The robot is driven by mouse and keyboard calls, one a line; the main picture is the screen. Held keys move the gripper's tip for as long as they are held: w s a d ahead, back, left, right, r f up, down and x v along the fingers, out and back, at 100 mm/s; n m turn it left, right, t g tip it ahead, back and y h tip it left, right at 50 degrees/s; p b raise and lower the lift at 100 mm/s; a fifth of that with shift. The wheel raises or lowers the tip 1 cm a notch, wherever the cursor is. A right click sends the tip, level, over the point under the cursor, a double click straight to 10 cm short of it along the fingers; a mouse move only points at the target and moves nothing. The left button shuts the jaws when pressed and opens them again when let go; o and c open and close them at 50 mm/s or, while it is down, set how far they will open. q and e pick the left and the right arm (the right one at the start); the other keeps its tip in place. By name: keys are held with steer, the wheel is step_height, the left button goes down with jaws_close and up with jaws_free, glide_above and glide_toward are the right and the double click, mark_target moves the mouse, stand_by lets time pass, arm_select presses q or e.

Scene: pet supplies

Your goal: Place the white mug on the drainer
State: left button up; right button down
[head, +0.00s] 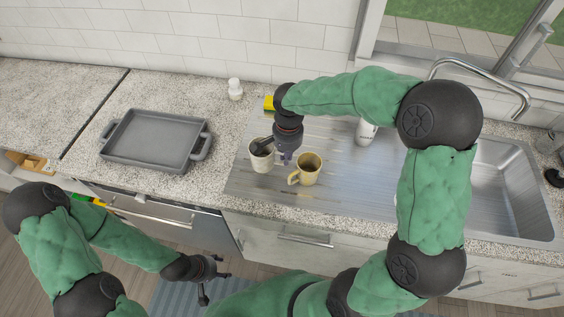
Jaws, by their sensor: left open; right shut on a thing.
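The white mug (261,161) is upright at the left end of the metal drainer (340,195), beside the sink. My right gripper (267,149) is at the mug's rim and shut on it; the fingertips are partly hidden inside the mug. Whether the mug's base touches the drainer surface, I cannot tell. My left gripper (211,283) is open and empty, low in front of the counter, over the floor.
A yellow mug (306,169) stands on the drainer just right of the white mug. A grey roasting tray (152,141) lies on the counter to the left. A white bottle (235,89) and a yellow object (268,103) are behind. The sink (505,190) is at right.

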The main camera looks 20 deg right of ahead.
steer(key=f, duration=0.2)
steer(key=w+f, duration=0.1)
steer(key=w+f+b, duration=0.1)
steer(key=f, duration=0.1)
steer(key=shift+a+f, duration=0.2)
steer(key=shift+f, duration=0.1)
steer(key=shift+r, duration=0.1)
steer(key=c, duration=1.7)
jaws_free()
steer(key=shift+f, duration=0.2)
steer(key=o, duration=0.4)
